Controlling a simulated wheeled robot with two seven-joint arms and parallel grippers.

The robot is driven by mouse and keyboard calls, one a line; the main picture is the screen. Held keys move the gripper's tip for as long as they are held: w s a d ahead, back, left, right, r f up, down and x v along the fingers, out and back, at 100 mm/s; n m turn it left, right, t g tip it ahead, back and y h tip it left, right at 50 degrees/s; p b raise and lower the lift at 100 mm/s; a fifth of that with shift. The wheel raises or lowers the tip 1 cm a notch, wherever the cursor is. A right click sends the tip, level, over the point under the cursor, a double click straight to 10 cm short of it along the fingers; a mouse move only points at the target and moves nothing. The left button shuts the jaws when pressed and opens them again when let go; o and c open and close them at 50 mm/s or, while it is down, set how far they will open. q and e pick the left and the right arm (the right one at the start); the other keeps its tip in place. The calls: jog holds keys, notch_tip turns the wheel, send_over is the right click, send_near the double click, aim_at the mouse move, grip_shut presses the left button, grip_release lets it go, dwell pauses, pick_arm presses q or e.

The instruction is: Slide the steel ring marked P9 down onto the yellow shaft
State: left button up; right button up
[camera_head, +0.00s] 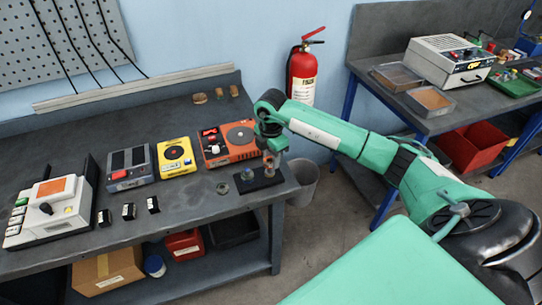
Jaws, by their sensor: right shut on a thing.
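My right gripper (269,162) points down over the right part of a small black base (256,184) near the bench's right end. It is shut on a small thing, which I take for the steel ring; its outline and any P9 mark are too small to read. A short greyish-green piece (247,174) stands at the base's left end. I cannot make out the yellow shaft; it may be hidden by the gripper. A small round olive piece (222,188) lies on the bench left of the base. My left gripper is not in view.
An orange device (229,143), a yellow device (177,156) and a grey device (127,168) stand left of the gripper. Three small black blocks (129,211) and a white instrument (50,212) are further left. The bench's (185,222) front middle is clear. A fire extinguisher (301,75) hangs behind.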

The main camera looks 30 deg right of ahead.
jog(key=shift+f+b, duration=0.3)
jog(key=shift+f, duration=0.25)
jog(key=o, duration=1.5)
jog(key=shift+r, duration=0.1)
jog(key=shift+r+p, duration=2.35)
jog(key=shift+r, duration=1.1)
